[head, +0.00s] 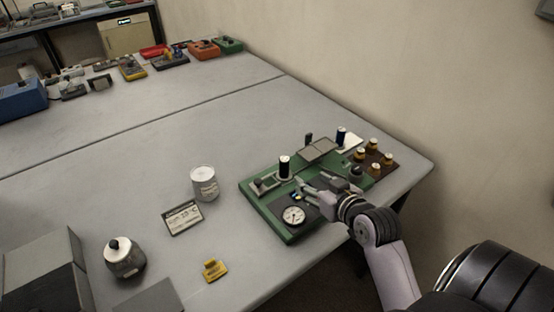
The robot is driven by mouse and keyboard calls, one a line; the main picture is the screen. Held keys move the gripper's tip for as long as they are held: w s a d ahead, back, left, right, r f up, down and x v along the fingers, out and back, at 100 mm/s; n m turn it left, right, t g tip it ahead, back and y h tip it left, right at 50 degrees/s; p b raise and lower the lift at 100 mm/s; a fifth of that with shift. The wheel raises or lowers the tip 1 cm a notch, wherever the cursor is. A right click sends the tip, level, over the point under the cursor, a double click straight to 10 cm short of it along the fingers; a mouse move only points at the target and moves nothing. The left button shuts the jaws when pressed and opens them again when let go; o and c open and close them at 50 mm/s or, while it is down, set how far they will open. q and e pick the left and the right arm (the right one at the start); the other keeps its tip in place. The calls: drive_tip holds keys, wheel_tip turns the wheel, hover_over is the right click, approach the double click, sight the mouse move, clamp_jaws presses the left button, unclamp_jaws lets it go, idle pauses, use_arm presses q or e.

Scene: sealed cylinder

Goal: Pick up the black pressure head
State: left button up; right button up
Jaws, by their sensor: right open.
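A green board (263,209) lies near the table's right front edge, with a round white dial gauge (294,215) at its front. A black cylinder with a pale top (284,168) stands upright on the board's left part. A rounded black knob-like part (356,171) sits on its right part, close behind my right gripper. I cannot tell for sure which black part is the pressure head. My right gripper (312,184) is low over the board's middle, fingers pointing left, open, with nothing visibly held. It hides part of the board. My left gripper is out of view.
A dark cylinder (341,136) stands behind the board, beside a brown block with brass-coloured pieces (374,161). The table's middle is clear.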

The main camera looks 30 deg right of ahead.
drive_tip(key=p, duration=0.2)
approach(287, 163)
drive_tip(key=shift+w+d+f, duration=0.25)
drive_tip(key=shift+d+f, duration=0.05)
drive_tip(key=shift+f, duration=0.1)
drive_tip(key=x, duration=0.3)
drive_tip(key=shift+w+f, duration=0.25)
drive_tip(key=shift+w, duration=0.05)
drive_tip(key=shift+p+x, duration=0.3)
drive_tip(key=shift+x, duration=0.65)
drive_tip(key=shift+w, duration=0.25)
drive_tip(key=x, duration=0.1)
drive_tip(key=p+x, duration=0.2)
drive_tip(key=x, duration=0.1)
drive_tip(key=shift+w+a+r, duration=0.2)
drive_tip(key=shift+a+r, duration=0.05)
drive_tip(key=shift+r, duration=0.1)
drive_tip(key=shift+w+d+f, duration=0.1)
drive_tip(key=shift+w+f, duration=0.15)
drive_tip(key=shift+w, duration=0.05)
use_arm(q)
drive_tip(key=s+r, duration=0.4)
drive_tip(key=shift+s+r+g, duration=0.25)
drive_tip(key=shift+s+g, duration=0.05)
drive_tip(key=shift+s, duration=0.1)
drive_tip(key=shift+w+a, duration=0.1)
use_arm(e)
drive_tip(key=shift+c, duration=0.6)
